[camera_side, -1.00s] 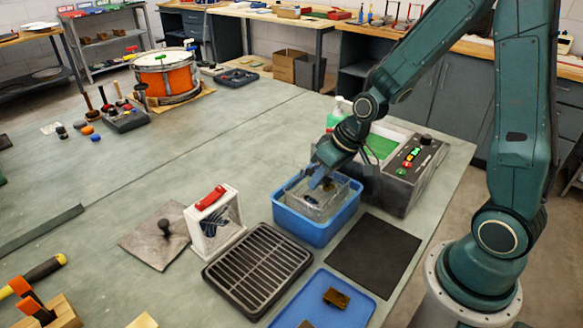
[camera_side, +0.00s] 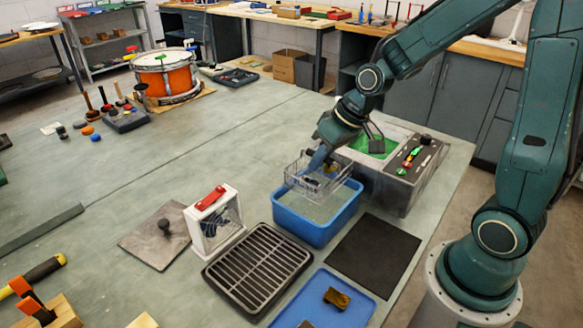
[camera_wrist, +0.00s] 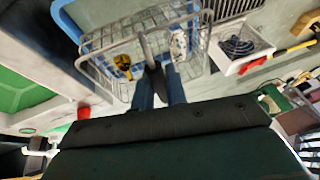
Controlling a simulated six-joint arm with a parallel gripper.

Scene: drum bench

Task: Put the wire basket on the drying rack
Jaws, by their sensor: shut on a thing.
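The wire basket (camera_side: 312,180) hangs from my gripper (camera_side: 318,160) above the blue tub (camera_side: 318,231), which holds greyish liquid. In the wrist view the wire basket (camera_wrist: 112,58) is held by its handle between the fingers of my gripper (camera_wrist: 160,85). A yellow-brown part and a pale part lie inside it. The drying rack (camera_side: 257,266), a dark slatted tray, stands left and in front of the tub. Nothing lies on its slats.
A dark mat (camera_side: 374,256) and a blue tray (camera_side: 325,306) holding a brown block lie in front. A control box (camera_side: 410,170) stands right of the tub.

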